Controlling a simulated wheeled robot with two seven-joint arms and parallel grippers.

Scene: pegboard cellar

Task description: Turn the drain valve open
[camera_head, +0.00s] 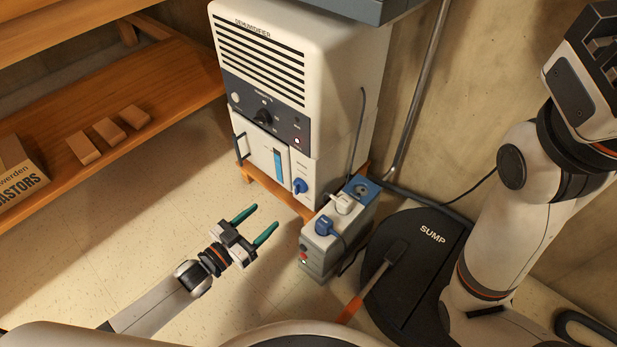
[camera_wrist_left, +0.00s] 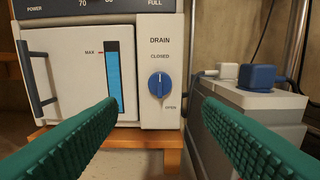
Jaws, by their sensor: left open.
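The drain valve is a round blue knob (camera_head: 300,186) on the lower right front of the white dehumidifier (camera_head: 340,90). My left gripper (camera_head: 254,224) is open and empty, in front of and below the knob in the head view. Its green fingers (camera_wrist_left: 160,108) spread to either side of the knob in the wrist view, apart from it. My right arm stands at the right; its fingers are not seen.
A grey box with plugs (camera_head: 322,250) stands close to the right of the knob. A wooden shelf (camera_head: 175,85) is at the left. The tiled floor between is clear.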

